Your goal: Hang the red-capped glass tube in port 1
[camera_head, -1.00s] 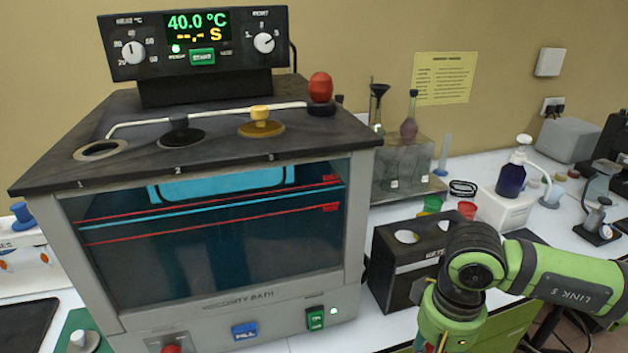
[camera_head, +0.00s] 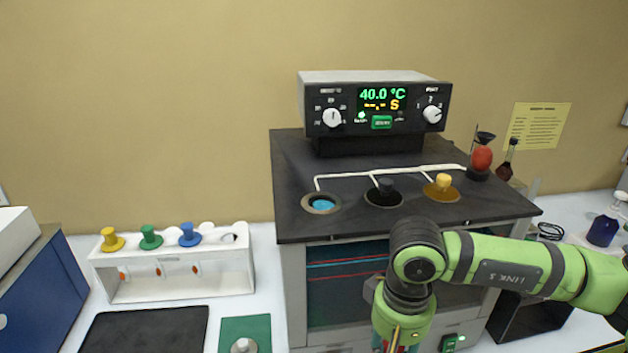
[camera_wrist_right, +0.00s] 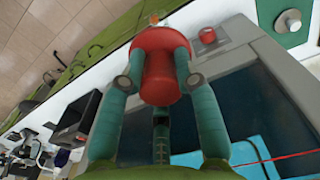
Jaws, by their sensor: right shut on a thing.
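My right gripper (camera_wrist_right: 159,62) is shut on the red cap (camera_wrist_right: 160,82) of the glass tube in the right wrist view, with a finger on each side of it. The glass below the cap can hardly be made out. In the head view my right arm reaches in front of the viscosity bath (camera_head: 290,180), and its gripper is cut off at the bottom edge. Port 1 (camera_head: 321,204) is the open round hole at the left of the bath's dark top, with blue showing inside. My left gripper is not in view.
Port 2 holds a black-capped tube (camera_head: 385,189) and port 3 a yellow-capped one (camera_head: 442,184). A thin white pipe (camera_head: 345,176) runs behind the ports. A white rack (camera_head: 150,285) with yellow, green and blue caps stands left. A red bulb (camera_head: 482,158) stands at the bath's right rear.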

